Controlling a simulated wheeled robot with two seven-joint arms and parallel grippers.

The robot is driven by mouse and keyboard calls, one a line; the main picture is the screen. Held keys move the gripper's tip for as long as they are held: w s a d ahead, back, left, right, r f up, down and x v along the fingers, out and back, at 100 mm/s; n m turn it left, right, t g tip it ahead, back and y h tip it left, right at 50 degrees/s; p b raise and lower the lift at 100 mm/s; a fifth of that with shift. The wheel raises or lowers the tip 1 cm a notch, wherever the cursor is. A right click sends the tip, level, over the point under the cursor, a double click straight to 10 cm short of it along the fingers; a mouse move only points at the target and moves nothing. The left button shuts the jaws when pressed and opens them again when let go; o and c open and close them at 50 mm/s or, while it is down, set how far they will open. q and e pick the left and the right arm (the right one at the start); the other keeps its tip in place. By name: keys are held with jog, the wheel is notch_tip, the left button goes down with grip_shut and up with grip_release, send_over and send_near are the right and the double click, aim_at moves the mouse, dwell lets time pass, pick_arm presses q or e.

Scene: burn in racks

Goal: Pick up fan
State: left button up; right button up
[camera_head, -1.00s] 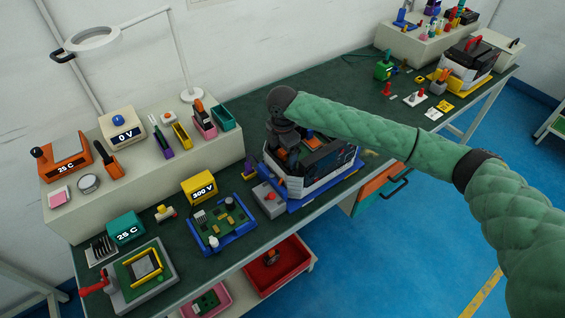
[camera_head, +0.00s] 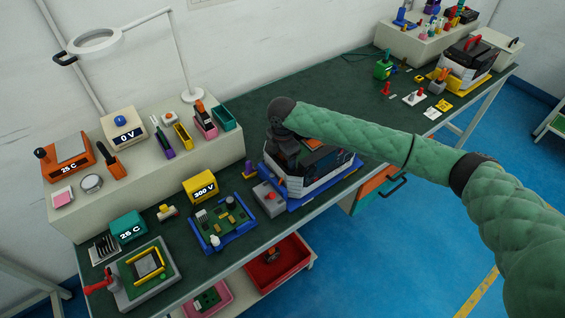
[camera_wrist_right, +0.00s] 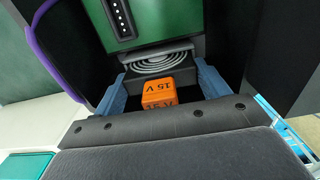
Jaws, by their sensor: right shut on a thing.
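The fan (camera_wrist_right: 160,64), a dark square block with pale concentric rings on its face, sits between the blue fingertips of my right gripper (camera_wrist_right: 160,78) in the right wrist view. The fingers are shut on its two sides. In the head view my right gripper (camera_head: 287,148) is down inside the open unit on the blue tray, and the fan cannot be made out there. An orange block (camera_wrist_right: 158,93) with a voltage label shows just in front of the fan in the wrist view. My left gripper is not in view.
A green board (camera_wrist_right: 140,18) and dark walls lie close around the gripper. A grey box with a red button (camera_head: 270,197) stands left of the unit. A blue-framed circuit board (camera_head: 222,222) and a yellow meter (camera_head: 200,187) are further left. Bench behind the unit is clear.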

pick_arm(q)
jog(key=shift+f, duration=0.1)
pick_arm(e)
jog(key=shift+r, duration=0.1)
jog(key=shift+r, duration=0.2)
notch_tip(320, 180, up, 6)
jog(key=b, duration=0.3)
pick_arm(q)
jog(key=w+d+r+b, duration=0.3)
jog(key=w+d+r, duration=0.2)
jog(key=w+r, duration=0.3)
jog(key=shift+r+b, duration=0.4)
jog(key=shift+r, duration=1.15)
pick_arm(e)
notch_tip(320, 180, up, 12)
jog(key=shift+f, duration=0.25)
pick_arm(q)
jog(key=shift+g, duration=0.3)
